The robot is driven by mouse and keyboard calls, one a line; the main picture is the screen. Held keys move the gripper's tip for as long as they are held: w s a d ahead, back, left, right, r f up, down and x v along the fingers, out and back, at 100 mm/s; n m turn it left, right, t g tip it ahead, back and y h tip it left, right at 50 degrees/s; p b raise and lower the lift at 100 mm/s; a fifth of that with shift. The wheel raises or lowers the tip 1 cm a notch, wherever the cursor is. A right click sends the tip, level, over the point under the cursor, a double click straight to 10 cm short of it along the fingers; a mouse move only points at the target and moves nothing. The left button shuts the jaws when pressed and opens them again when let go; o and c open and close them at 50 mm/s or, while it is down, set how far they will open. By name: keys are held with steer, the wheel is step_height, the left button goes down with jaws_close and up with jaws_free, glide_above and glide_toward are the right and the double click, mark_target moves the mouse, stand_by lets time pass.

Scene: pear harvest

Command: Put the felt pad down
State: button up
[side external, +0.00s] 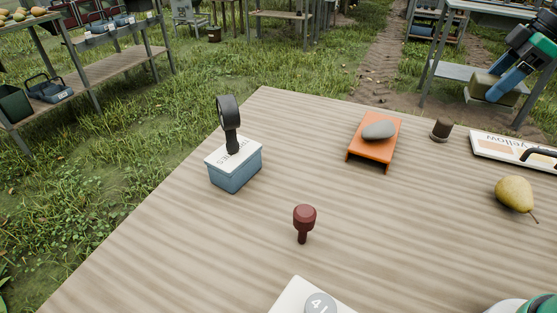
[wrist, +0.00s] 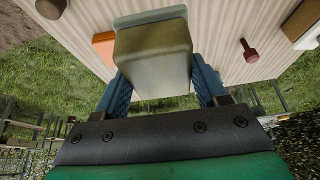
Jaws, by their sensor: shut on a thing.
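My gripper (side external: 497,82) is at the upper right of the side external view, pointing down to the left. In the wrist view its blue fingers (wrist: 160,84) are shut on the sides of an olive-coloured block, apparently the felt pad (wrist: 152,50). A paler, flat layer shows at the block's far end. The felt pad also shows in the side external view (side external: 481,88), held up clear of the tabletop (side external: 390,235), seemingly near the table's far edge.
An orange stand (side external: 361,152) carries a grey stone (side external: 379,131). A dark brown cylinder (side external: 440,130), a white "yellow" board (side external: 490,146) and a pear (side external: 515,193) are on the right.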

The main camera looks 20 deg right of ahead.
steer(key=w+a+r+n+g+y, duration=0.1)
steer(key=w+a+n, duration=0.1)
steer(key=w+a, duration=0.45)
steer(key=w+a+r+n, duration=0.1)
steer(key=w+a+n, duration=0.25)
steer(key=a, duration=0.55)
steer(key=s+a+n+g, duration=0.3)
steer(key=a+n, duration=0.3)
steer(key=a, duration=2.3)
steer(key=s+a+f+n+g, duration=0.1)
steer(key=s+a+f+n, duration=0.2)
steer(key=s+a, duration=0.85)
steer(key=f, duration=1.9)
steer(key=shift+w+a+f, duration=0.1)
steer(key=shift+w+a, duration=0.1)
steer(key=shift+w, duration=0.2)
steer(key=shift+f, duration=0.1)
steer(key=o, duration=1.4)
steer(key=shift+o, duration=0.2)
